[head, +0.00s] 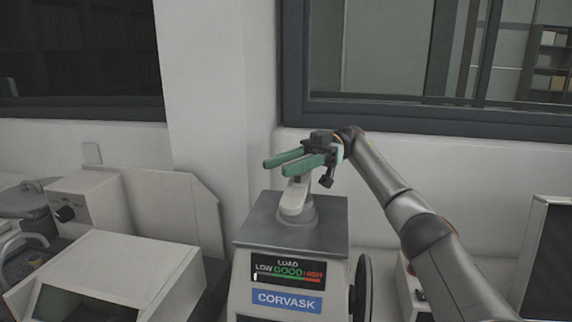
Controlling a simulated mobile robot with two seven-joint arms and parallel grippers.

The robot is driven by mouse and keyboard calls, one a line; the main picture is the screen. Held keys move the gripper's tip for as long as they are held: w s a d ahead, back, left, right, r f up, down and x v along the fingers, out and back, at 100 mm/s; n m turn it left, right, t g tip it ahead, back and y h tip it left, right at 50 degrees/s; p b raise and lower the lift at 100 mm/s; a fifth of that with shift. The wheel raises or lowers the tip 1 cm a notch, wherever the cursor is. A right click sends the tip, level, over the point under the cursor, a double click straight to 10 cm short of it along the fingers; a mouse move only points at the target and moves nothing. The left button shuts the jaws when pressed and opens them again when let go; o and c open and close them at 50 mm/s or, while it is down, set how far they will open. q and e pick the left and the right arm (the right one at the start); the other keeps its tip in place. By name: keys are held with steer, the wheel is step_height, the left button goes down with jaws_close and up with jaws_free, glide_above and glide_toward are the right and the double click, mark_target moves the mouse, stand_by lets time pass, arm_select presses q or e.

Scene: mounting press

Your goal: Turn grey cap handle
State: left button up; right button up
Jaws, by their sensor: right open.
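The mounting press (291,278) stands in the lower middle, with a grey top plate and a "CORVASK" label. On its top sits the grey cap (312,214), with a pale handle (294,197) rising from it. My right gripper (283,165) has green fingers pointing left and is open above the handle. The fingers overlap the handle's upper end in the picture, so I cannot tell whether they touch it. My left gripper is not in view.
A load gauge (288,272) is on the press front, and a dark wheel (362,287) is on its right side. A white machine (104,272) stands to the left. A wall and windows lie behind. A panel (547,258) stands at the right edge.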

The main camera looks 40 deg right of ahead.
step_height(320, 180, up, 4)
steer(key=shift+s+a+f+b, duration=0.15)
steer(key=shift+f+b, duration=0.1)
steer(key=shift+b, duration=0.05)
steer(key=s+a+r+b, duration=0.3)
steer(key=s+a+r, duration=0.5)
steer(key=s+r, duration=0.1)
steer(key=shift+s+a+r, duration=0.2)
steer(key=shift+s+r, duration=0.1)
steer(key=shift+s, duration=0.6)
steer(key=shift+w, duration=0.1)
